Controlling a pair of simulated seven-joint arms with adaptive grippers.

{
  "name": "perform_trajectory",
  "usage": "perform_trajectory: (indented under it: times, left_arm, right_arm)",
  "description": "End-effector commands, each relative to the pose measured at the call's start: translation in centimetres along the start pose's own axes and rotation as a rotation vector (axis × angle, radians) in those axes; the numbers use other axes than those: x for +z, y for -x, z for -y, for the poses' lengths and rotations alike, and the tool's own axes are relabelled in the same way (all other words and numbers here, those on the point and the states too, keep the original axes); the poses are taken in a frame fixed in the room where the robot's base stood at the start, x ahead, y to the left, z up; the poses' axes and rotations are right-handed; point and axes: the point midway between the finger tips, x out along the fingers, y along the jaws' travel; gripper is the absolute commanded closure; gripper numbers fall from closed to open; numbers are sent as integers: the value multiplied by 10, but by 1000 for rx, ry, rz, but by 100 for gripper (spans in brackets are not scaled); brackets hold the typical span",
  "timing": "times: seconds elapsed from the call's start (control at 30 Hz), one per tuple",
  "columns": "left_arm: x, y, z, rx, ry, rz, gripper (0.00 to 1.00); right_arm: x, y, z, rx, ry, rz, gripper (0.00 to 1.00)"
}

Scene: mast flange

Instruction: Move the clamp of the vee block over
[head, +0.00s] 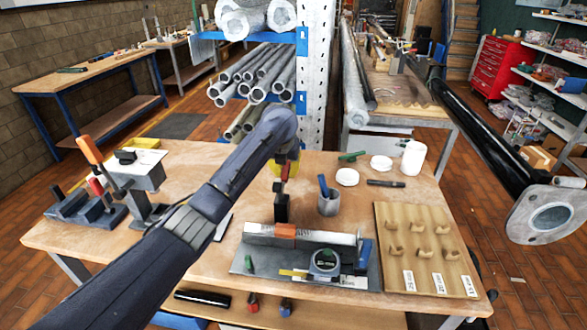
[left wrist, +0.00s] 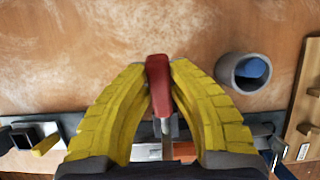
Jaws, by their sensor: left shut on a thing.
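My left gripper (head: 284,166) reaches in over the middle of the bench, with its yellow fingers partly hidden behind my arm. In the left wrist view, the fingers (left wrist: 159,66) are shut on the red handle (left wrist: 158,85) of a clamp. In the head view, a black upright part (head: 281,208) below the red handle seems to belong to the clamp. It stands at a long grey vee block (head: 318,237), near an orange-brown piece (head: 285,231). Whether the clamp touches the block is unclear. My right gripper is not in view.
A grey cup (head: 328,204) with a blue item stands just right of the clamp. A tape measure (head: 324,262) lies before the block on a grey plate. A wooden board (head: 425,248) with several small pieces lies at right. A black pole with a flange (head: 549,218) overhangs at far right.

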Motion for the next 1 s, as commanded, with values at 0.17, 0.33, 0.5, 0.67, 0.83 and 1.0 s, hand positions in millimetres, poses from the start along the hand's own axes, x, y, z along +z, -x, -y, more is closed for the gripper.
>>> perform_trajectory:
  times: [0.17, 0.33, 0.5, 0.67, 0.83, 1.0]
  left_arm:
    - [-2, -4, -9, 5, 11, -31, 100]
    - [-3, -5, -10, 5, 13, -39, 100]
    - [-3, -5, -10, 5, 12, -40, 100]
    - [-4, -6, -10, 5, 12, -40, 74]
    - [-3, -4, -10, 5, 12, -39, 56]
    - [-2, -4, -10, 4, 11, -37, 56]
  right_arm:
    - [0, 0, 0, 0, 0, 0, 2]
    - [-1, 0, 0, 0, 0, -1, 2]
    - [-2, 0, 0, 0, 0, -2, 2]
    - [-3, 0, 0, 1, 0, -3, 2]
    - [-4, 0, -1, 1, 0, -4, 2]
    - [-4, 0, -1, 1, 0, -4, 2]
